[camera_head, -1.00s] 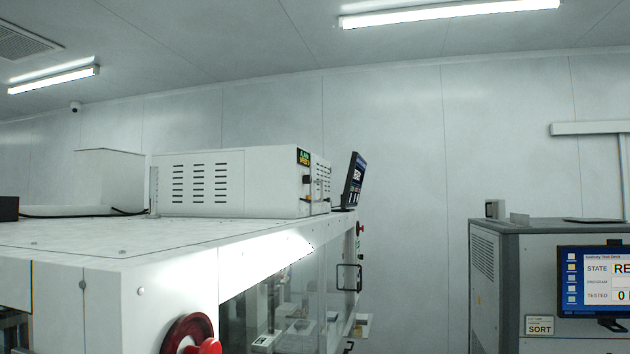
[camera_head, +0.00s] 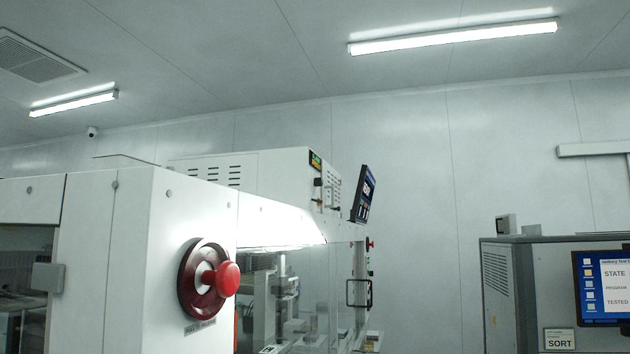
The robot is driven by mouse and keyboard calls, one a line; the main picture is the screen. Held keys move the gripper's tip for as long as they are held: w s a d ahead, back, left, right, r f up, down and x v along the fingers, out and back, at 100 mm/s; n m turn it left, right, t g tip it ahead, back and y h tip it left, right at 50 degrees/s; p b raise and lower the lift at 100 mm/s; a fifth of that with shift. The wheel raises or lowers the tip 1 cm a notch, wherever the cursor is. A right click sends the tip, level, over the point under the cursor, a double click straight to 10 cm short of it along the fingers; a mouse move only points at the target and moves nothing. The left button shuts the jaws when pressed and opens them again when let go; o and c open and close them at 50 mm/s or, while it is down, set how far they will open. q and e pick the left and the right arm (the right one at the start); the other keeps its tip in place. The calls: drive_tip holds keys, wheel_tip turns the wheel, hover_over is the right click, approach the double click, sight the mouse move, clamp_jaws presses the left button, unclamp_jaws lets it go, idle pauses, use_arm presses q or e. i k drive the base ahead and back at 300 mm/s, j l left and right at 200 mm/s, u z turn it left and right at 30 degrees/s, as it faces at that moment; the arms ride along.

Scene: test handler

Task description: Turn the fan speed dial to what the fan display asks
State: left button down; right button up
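A white box unit (camera_head: 262,178) with vent slots sits on top of the white machine. Its narrow end face carries a small green and yellow display (camera_head: 314,160), too small to read. Below that display is a small dark knob (camera_head: 317,182), seen at a steep angle; I cannot tell its setting or whether it is the fan speed dial. Neither of my grippers is in view.
The white machine's cabinet (camera_head: 140,260) fills the left, with a red mushroom button (camera_head: 226,278) protruding from its near corner. A tilted monitor (camera_head: 362,194) stands beside the box unit. A grey cabinet (camera_head: 500,290) with a screen (camera_head: 603,287) stands at right.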

sight(318, 181)
drive_tip(key=i+l+u, duration=0.15)
drive_tip(key=l, duration=0.15)
drive_tip(key=i+l+u, duration=0.1)
drive_tip(key=l, duration=0.25)
drive_tip(key=i+l+u, duration=0.15)
drive_tip(key=l, duration=0.2)
drive_tip(key=i+l+u, duration=0.1)
drive_tip(key=l, duration=0.3)
drive_tip(key=i+l+u, duration=0.15)
drive_tip(key=l, duration=0.2)
drive_tip(key=i+l+u, duration=0.1)
drive_tip(key=l, duration=0.3)
drive_tip(key=i, duration=0.05)
